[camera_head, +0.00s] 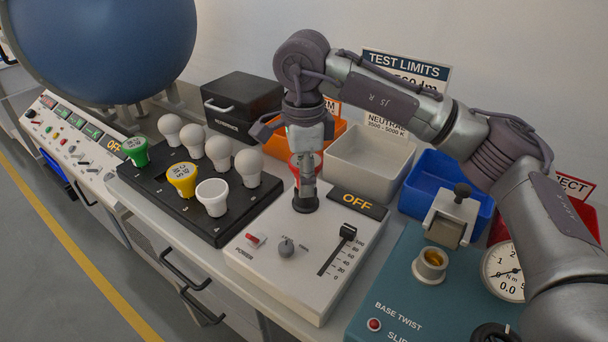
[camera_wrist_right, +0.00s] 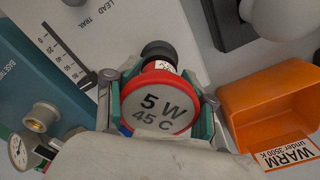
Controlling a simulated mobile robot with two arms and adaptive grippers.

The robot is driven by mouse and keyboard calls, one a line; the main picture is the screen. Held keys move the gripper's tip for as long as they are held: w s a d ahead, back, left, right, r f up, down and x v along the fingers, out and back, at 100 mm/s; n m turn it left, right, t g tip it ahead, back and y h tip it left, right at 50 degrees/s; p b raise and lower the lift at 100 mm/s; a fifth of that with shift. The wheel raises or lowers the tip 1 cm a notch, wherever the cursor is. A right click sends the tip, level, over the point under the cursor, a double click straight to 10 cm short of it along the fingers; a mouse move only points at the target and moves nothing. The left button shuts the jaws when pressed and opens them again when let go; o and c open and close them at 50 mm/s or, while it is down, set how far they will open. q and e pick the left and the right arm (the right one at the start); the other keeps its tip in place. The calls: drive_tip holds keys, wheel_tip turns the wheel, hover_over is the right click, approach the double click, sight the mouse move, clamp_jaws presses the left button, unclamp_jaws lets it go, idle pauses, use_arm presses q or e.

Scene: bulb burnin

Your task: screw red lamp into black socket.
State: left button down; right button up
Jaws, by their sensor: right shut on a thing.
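The red lamp (camera_head: 293,166) is mostly hidden behind my right gripper in the head view. In the right wrist view, the red-rimmed lamp (camera_wrist_right: 153,109) reads "5 W 45 C" on its face. My right gripper (camera_head: 305,172) points down and is shut on it, a finger on each side. The black socket (camera_head: 306,205) stands on the light grey control box, directly below the gripper. In the wrist view the socket (camera_wrist_right: 158,49) shows just past the lamp's neck; I cannot tell how far the neck sits inside. My left gripper is out of view.
The control box (camera_head: 262,264) has a slider, a knob and an "OFF" display (camera_head: 358,204). A black rack (camera_head: 147,196) with several bulbs stands left. Orange (camera_wrist_right: 250,106), white (camera_head: 369,165) and blue (camera_head: 428,175) bins stand behind. A teal twist tester (camera_head: 398,273) is at right.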

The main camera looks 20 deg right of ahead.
drive_tip(key=m, duration=0.3)
drive_tip(key=shift+w+d+r, duration=0.1)
drive_tip(key=shift+w, duration=0.05)
drive_tip(key=m, duration=0.3)
drive_tip(key=shift+m, duration=0.4)
drive_tip(key=m, duration=0.5)
drive_tip(key=shift+w+d, duration=0.1)
drive_tip(key=m, duration=0.6)
drive_tip(key=shift+d+m+p, duration=0.1)
drive_tip(key=shift+m+p, duration=0.2)
drive_tip(key=shift+p, duration=0.1)
drive_tip(key=m, duration=0.3)
drive_tip(key=shift+m, duration=0.6)
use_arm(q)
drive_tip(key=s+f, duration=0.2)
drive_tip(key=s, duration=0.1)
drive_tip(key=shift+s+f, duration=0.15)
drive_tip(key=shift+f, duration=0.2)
use_arm(e)
drive_tip(key=shift+w+r, duration=0.1)
drive_tip(key=o, duration=1.1)
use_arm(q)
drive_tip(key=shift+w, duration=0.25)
use_arm(e)
drive_tip(key=shift+f, duration=0.2)
